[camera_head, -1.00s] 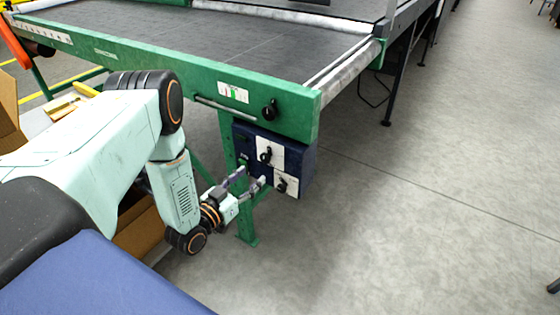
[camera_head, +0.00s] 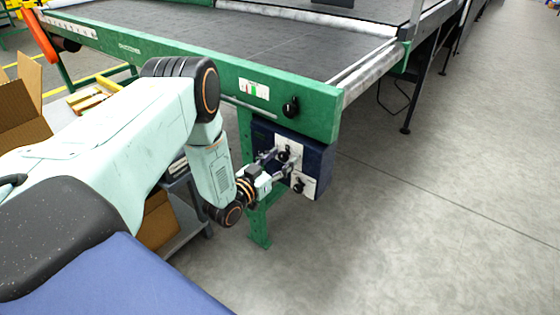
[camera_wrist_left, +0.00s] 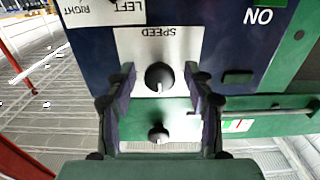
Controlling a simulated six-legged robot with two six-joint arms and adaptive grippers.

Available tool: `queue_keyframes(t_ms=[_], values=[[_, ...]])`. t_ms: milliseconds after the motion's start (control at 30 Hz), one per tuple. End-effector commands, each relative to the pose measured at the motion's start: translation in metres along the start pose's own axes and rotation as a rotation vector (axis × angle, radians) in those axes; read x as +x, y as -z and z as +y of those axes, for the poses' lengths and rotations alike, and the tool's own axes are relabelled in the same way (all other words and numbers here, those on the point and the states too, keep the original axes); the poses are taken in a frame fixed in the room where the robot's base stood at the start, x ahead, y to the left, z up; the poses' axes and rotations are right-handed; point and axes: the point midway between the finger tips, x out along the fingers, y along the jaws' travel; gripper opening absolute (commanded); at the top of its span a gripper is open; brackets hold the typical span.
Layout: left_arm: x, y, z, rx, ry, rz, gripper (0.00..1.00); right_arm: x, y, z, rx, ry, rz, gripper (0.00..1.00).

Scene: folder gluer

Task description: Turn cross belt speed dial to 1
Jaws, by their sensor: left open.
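The speed dial (camera_wrist_left: 158,76) is a black knob on a white plate lettered SPEED, upside down in the left wrist view. Its white mark points toward the bottom of that view. In the head view the dial (camera_head: 283,156) is on the upper white plate of a dark blue control box (camera_head: 318,160). My left gripper (camera_head: 281,162) is open in front of the box. In the left wrist view its fingers (camera_wrist_left: 158,84) stand on either side of the dial, with a gap on each side. Contact is not visible. My right gripper is not in view.
A lower white plate carries a LEFT/RIGHT switch (camera_head: 299,185). A green beam (camera_head: 200,75) above the box has another black knob (camera_head: 290,107). Cardboard boxes (camera_head: 20,107) stand at left. The floor at right is clear.

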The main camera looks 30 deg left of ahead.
Motion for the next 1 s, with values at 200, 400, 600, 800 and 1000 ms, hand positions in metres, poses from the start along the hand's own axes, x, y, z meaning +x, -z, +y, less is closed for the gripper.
queue_keyframes(t_ms=[200,400,600,800,1000], values=[[-0.0002,0.0001,0.0002,0.000,0.000,0.000,0.39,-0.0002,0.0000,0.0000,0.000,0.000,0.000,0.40],[-0.0004,-0.0001,0.0001,0.000,0.000,0.000,0.22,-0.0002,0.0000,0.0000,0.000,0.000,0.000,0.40],[-0.0006,-0.0002,0.0000,0.000,0.000,-0.001,0.05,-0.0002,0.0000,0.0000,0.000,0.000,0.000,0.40],[-0.0007,-0.0004,0.0001,-0.005,0.000,-0.001,0.00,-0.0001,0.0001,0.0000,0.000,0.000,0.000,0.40],[-0.0006,-0.0007,0.0002,-0.057,0.000,-0.001,0.00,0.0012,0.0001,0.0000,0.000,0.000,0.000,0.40]])
